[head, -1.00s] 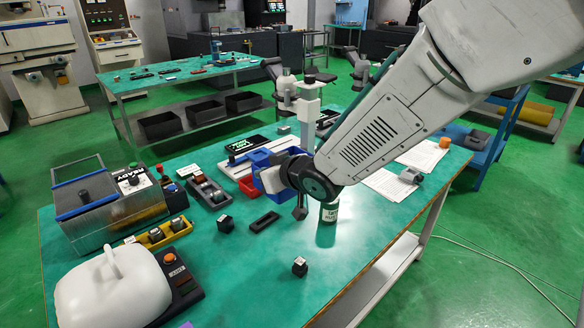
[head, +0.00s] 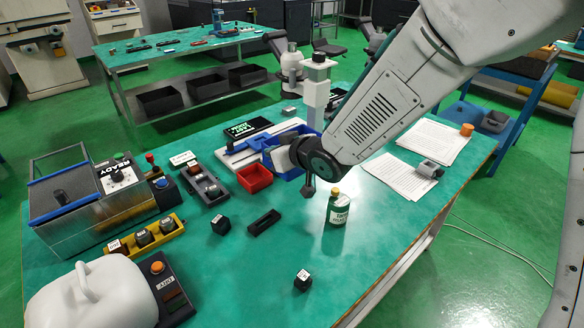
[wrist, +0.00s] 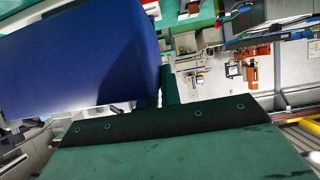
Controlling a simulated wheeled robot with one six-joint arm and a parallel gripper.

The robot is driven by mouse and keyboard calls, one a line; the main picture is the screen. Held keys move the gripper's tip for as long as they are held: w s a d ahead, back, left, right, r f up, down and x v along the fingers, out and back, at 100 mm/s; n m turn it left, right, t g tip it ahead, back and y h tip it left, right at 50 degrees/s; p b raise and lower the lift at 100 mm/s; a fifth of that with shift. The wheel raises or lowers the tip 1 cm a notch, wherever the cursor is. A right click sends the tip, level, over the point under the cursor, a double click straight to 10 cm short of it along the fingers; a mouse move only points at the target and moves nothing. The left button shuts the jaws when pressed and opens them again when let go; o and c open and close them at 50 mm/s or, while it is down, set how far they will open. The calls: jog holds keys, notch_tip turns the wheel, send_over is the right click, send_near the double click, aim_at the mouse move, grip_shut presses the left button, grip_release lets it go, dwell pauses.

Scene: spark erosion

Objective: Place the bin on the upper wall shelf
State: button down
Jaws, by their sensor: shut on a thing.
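A blue bin (head: 287,171) shows in the head view above the table, partly hidden behind my wrist and gripper. My gripper (head: 294,156) is shut on it; the fingertips are mostly hidden by my arm. In the wrist view the blue bin (wrist: 85,60) fills the upper left, close to the camera. A red bin (head: 255,179) stands on the table just left of the blue one. I cannot make out the upper wall shelf in either view.
A second table (head: 180,50) stands behind. Green floor is open at right.

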send_over(277, 211)
notch_tip(277, 211, down, 14)
jog(key=shift+r, duration=0.1)
dwell(0.5)
jog(key=c, duration=1.6)
grip_release()
jog(key=shift+d+r, duration=0.1)
jog(key=shift+d, duration=0.05)
jog(key=v, duration=1.1)
jog(key=shift+s+d, duration=0.2)
jog(key=shift+s, duration=0.1)
jog(key=shift+r, duration=0.15)
